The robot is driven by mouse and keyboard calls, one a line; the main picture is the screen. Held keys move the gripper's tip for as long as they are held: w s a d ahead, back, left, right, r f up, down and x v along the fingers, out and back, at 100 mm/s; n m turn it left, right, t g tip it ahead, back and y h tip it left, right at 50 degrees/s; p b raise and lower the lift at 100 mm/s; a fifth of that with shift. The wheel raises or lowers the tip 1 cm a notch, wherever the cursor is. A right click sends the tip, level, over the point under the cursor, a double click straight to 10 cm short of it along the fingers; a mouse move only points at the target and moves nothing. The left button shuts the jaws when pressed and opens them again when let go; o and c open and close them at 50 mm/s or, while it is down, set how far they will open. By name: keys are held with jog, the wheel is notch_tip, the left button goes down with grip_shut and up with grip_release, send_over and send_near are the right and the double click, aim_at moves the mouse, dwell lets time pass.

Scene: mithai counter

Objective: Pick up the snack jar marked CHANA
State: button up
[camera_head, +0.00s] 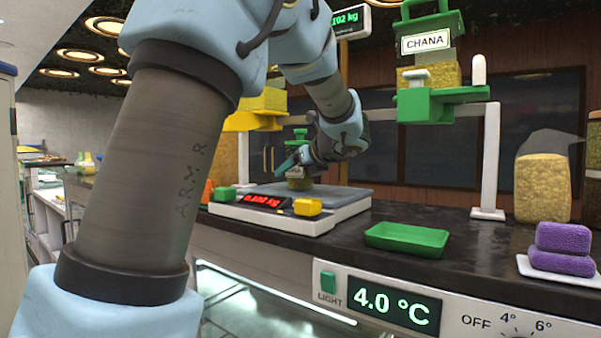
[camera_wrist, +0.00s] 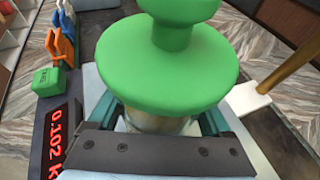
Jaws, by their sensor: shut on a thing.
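A small jar with a green knobbed lid (camera_head: 297,140) and a yellowish body stands at the weighing scale's plate (camera_head: 345,192). I cannot tell whether its base touches the plate. My gripper (camera_head: 302,163) is shut on the jar, its fingers on either side of the body below the lid. In the wrist view the green lid (camera_wrist: 168,65) fills the middle and hides most of the body. I can read no label on this jar. A white CHANA sign (camera_head: 425,42) is on the green-topped dispenser at the upper right.
The scale's red display reads 0.102 (camera_wrist: 62,140). A green tray (camera_head: 407,238) lies on the dark counter right of the scale. Purple blocks (camera_head: 563,248) sit farther right. The dispenser's white post (camera_head: 489,165) rises behind the tray. A yellow dispenser (camera_head: 253,119) hangs behind my arm.

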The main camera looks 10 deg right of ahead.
grip_shut()
jog(key=shift+r, duration=0.2)
dwell(0.3)
